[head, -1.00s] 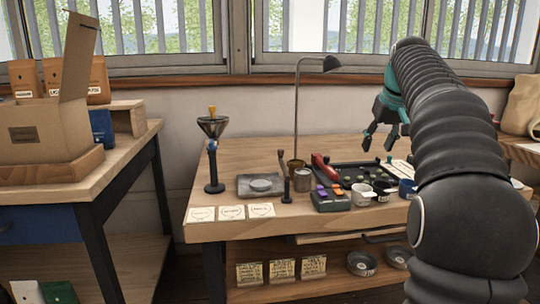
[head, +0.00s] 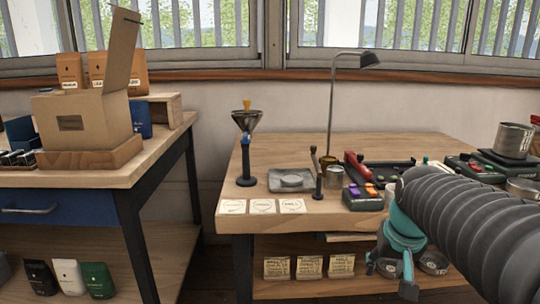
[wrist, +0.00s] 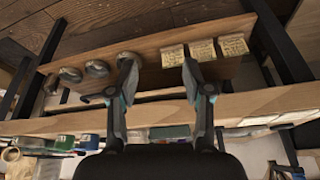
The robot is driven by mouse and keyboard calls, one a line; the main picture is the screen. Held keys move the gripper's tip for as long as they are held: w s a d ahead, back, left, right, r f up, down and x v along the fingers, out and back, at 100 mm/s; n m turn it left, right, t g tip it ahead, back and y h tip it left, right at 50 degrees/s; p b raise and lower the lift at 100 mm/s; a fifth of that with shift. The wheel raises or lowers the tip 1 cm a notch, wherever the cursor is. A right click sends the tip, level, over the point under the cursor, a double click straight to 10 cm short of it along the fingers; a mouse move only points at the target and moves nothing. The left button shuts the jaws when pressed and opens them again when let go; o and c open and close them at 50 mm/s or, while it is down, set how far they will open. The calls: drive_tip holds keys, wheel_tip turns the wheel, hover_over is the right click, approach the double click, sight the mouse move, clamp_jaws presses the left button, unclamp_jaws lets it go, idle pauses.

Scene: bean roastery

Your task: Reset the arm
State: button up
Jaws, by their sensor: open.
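My gripper (head: 389,276) hangs low at the front edge of the wooden workbench (head: 290,220) in the head view, fingers pointing down. It is open, and nothing is between its fingers. In the wrist view my gripper (wrist: 158,65) shows two spread fingers over the bench's lower shelf (wrist: 150,48). My dark ribbed arm crosses the right of the head view and hides part of the bench top.
On the bench stand a funnel stand (head: 246,150), a desk lamp (head: 331,110) and a grey tray (head: 290,180). A second table (head: 170,150) with an open carton (head: 85,120) is at left.

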drive_tip(key=s+a+f+n, duration=0.1)
drive_tip(key=s+a+f, duration=0.1)
drive_tip(key=s, duration=0.4)
drive_tip(key=s+a+f+n+t, duration=0.1)
drive_tip(key=s+a, duration=0.4)
drive_tip(key=s, duration=0.2)
drive_tip(key=shift+f+y, duration=0.3)
drive_tip(key=shift+f, duration=0.05)
drive_tip(key=shift+s+a, duration=0.1)
